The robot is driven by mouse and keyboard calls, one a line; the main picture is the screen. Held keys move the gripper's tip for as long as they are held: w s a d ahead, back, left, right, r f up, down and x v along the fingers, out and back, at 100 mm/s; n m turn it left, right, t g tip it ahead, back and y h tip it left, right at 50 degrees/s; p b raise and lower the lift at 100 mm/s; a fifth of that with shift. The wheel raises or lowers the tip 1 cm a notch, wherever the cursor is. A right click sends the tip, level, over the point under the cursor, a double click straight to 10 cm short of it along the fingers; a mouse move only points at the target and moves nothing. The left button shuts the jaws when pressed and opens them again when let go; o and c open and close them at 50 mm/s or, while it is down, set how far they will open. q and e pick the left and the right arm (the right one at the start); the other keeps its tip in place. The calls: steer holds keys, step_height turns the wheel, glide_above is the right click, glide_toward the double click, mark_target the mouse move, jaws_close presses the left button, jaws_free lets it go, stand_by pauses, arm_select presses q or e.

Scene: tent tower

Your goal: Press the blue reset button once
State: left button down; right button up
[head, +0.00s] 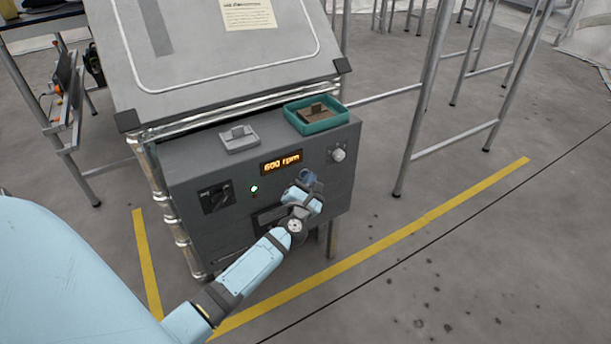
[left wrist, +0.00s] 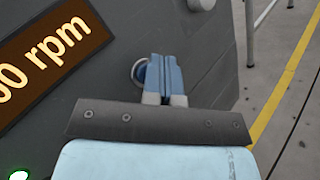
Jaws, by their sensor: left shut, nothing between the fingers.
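The blue reset button (left wrist: 140,73) shows in the left wrist view as a dark blue round cap in a pale ring on the grey panel. My left gripper (left wrist: 162,68) is shut and empty, its light blue fingertips in front of the button and covering its right part. I cannot tell whether they touch it. In the head view my left gripper (head: 307,179) is at the right half of the panel, below the display, and mostly hides the button. My right gripper is in neither view.
The control panel (head: 232,172) has an orange display (head: 282,163) reading 600 rpm, a lit green lamp (head: 254,189), a black switch (head: 217,196) and a grey knob (head: 338,153). A teal tray (head: 330,124) and a grey block (head: 238,140) sit on its top ledge.

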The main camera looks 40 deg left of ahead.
arm_select(q)
steer(key=shift+s+d, duration=0.35)
steer(key=shift+d, duration=0.4)
steer(key=d, duration=0.1)
steer(key=s+d, duration=0.1)
steer(key=d, duration=0.1)
steer(key=s+d, duration=0.1)
steer(key=shift+d+p, duration=0.3)
steer(key=shift+p, duration=0.05)
stand_by(0.6)
